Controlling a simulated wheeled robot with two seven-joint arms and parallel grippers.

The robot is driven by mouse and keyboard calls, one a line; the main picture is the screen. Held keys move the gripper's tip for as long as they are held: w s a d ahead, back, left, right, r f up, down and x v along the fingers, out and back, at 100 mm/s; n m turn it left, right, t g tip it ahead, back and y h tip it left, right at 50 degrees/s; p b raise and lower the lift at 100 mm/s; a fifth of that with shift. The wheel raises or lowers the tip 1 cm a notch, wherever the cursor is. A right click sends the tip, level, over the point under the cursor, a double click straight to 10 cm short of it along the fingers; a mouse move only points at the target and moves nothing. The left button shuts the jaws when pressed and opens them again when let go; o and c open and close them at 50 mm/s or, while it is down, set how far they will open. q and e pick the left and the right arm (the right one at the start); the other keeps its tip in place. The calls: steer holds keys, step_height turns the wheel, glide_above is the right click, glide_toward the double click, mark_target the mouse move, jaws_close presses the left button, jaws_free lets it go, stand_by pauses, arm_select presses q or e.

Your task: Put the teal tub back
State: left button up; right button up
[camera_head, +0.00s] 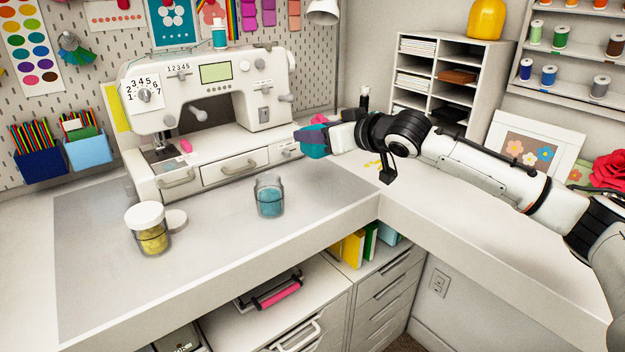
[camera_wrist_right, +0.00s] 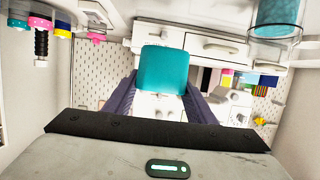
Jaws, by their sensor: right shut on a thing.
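The teal tub (camera_head: 314,150) is in my right gripper (camera_head: 318,139), in front of the right end of the sewing machine. In the right wrist view the tub (camera_wrist_right: 162,69) sits between the two dark fingers, which are shut on it. In the head view the fingers cover part of it. It appears held above the worktop, but the exact height is hard to tell. My left gripper is not in view.
Behind are the sewing machine (camera_head: 272,80) and a white cubby shelf (camera_head: 447,44).

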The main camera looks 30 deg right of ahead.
step_height(320, 180, down, 8)
steer(key=shift+s+r+b, duration=0.1)
steer(key=shift+b, duration=0.4)
steer(key=shift+f, duration=0.4)
steer(key=shift+a, duration=0.1)
steer(key=shift+f, duration=0.1)
steer(key=shift+f, duration=0.2)
steer(key=o, duration=1.1)
steer(key=shift+r, duration=0.15)
